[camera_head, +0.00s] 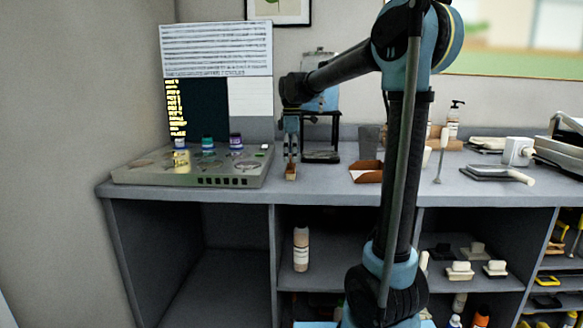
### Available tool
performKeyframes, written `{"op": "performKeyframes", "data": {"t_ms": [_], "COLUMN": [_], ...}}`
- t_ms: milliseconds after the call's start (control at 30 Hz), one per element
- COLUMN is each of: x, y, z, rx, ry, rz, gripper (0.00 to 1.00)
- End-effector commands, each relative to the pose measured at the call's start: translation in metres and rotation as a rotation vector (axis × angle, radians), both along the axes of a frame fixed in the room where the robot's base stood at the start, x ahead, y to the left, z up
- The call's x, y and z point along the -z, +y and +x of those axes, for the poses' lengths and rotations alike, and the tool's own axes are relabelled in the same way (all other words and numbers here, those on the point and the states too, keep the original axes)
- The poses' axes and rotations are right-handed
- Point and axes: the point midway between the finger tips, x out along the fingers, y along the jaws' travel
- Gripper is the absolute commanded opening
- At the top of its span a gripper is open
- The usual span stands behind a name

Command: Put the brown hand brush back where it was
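My gripper (290,160) hangs pointing down above the counter, just right of the grey hot-plate unit. A small brown thing with a paler part, which looks like the brown hand brush (290,173), is at its fingertips. The fingers look shut on it. It is small in the picture, and I cannot tell whether its underside touches the counter.
The grey unit (240,181) carries several small jars on the left. A brown open tray (366,176) lies right of my gripper. A dark stand (321,157) is behind. Bottles, a white-handled tool (500,174) and a white box (517,151) occupy the right.

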Motion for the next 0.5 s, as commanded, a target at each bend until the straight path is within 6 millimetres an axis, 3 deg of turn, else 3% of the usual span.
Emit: {"op": "performKeyframes", "data": {"t_ms": [300, 500], "x": [-0.057, -0.077], "y": [0.0, 0.001], "z": [-0.001, 0.0], "rx": [-0.001, -0.001], "ry": [0.0, 0.0], "rz": [0.0, 0.0], "gripper": [1.0, 1.0]}}
